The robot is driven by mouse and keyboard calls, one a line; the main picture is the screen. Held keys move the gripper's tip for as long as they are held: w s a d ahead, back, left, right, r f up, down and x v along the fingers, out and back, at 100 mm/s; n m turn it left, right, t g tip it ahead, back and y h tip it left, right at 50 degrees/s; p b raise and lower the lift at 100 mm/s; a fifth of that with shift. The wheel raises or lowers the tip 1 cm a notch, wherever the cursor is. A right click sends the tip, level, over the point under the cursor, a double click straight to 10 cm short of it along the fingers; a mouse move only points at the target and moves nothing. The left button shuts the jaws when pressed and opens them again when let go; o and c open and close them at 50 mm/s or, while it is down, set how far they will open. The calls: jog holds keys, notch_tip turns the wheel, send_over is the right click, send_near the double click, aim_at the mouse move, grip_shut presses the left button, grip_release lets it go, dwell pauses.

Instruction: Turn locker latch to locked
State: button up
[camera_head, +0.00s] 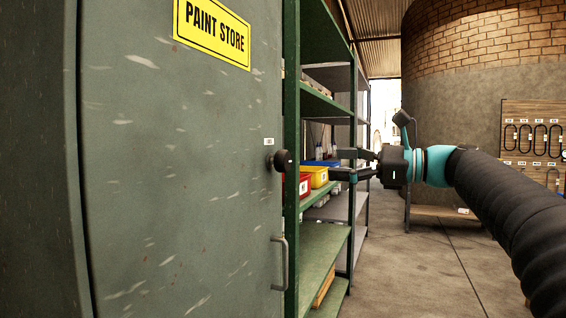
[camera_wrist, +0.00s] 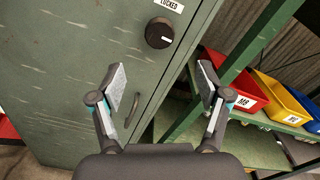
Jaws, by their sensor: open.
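The green locker door (camera_head: 180,160) fills the left of the head view and carries a yellow PAINT STORE sign (camera_head: 212,32). Its latch is a round black knob (camera_head: 281,161) near the door's right edge; a small label sits above it. In the wrist view the knob (camera_wrist: 160,33) has a pale mark pointing roughly right, and the label above (camera_wrist: 170,4) reads LOCKED. A grey pull handle (camera_head: 281,262) is below the knob. My gripper (camera_head: 345,164) is open and empty, to the right of the knob and apart from it. In the wrist view my gripper (camera_wrist: 160,82) has its fingers spread below the knob.
Green shelving (camera_head: 322,240) stands right beside the locker, holding a red bin (camera_head: 304,186), a yellow bin (camera_head: 317,176) and a blue bin. A tool board (camera_head: 532,130) hangs at the right on a round brick-topped wall. The concrete floor (camera_head: 420,270) is open.

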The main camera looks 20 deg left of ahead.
aim_at(288, 162)
jog(key=a, duration=0.8)
jog(key=w+a, duration=0.1)
jog(key=a, duration=0.4)
jog(key=c, duration=1.2)
